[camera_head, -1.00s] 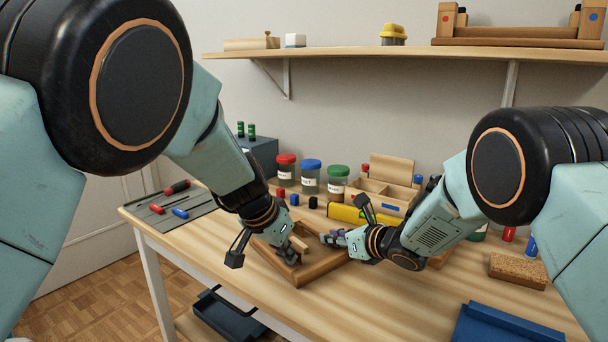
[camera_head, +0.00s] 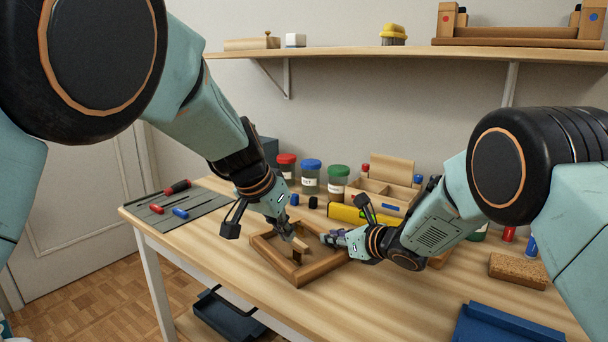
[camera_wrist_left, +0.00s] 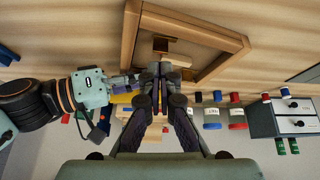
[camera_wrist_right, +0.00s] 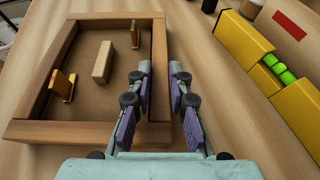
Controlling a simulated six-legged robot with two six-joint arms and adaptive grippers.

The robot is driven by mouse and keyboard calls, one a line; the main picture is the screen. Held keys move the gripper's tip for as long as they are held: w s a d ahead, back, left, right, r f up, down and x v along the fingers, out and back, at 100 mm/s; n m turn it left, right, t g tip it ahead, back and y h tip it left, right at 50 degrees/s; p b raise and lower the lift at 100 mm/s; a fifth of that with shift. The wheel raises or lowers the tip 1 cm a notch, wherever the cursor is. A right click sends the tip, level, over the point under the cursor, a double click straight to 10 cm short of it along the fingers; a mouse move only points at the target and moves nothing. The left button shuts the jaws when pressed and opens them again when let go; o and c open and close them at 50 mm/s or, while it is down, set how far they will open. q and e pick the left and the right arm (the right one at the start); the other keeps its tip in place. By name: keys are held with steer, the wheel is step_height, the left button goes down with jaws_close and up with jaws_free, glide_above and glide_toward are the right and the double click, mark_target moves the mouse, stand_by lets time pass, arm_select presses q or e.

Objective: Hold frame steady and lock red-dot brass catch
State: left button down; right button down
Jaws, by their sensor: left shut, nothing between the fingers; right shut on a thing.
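The wooden frame (camera_head: 318,271) lies on the desk; it also shows in the right wrist view (camera_wrist_right: 55,128). Inside it are two upright brass catches, one near the left side (camera_wrist_right: 63,85) and one near the far side (camera_wrist_right: 135,31), and a pale wooden block (camera_wrist_right: 103,62). My right gripper (camera_head: 328,238) is shut on the frame's right rail (camera_wrist_right: 159,62), one finger on each side. My left gripper (camera_head: 299,245) is shut and empty over the frame; its fingertips (camera_wrist_left: 161,70) hide part of what lies beyond.
A tool mat (camera_head: 205,206) lies left. Bare desk lies in front.

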mark_target(292, 264)
arm_select(q)
steer(key=shift+w+a+f+n+g+y, duration=0.15)
steer(key=shift+f+n+g+y, duration=0.5)
steer(key=shift+n, duration=2.25)
steer(key=shift+w+f+n+g, duration=0.2)
steer(key=shift+f+n, duration=0.8)
steer(key=shift+n, duration=1.9)
steer(key=shift+w+a+f+n+g+y, duration=0.1)
steer(key=shift+w+f+n+g+y, duration=0.5)
steer(key=shift+n, duration=2.3)
steer(key=shift+d+f+t+h, duration=0.2)
steer(key=shift+d+t+h, duration=0.05)
steer(key=shift+d, duration=0.35)
steer(key=shift+s+d, duration=0.45)
steer(key=shift+d, duration=0.05)
steer(key=shift+s, duration=0.1)
steer(key=shift+s+a, duration=0.1)
steer(key=shift+s, duration=0.15)
steer(key=shift+w+d+v, duration=0.15)
steer(key=shift+w+v, duration=0.05)
steer(key=shift+v, duration=0.8)
steer(key=shift+w+d+v, duration=0.15)
steer(key=shift+w+v, duration=0.05)
steer(key=shift+v, duration=0.8)
steer(key=shift+w+d+v, duration=0.1)
steer(key=shift+w+v, duration=0.05)
steer(key=shift+v, duration=0.85)
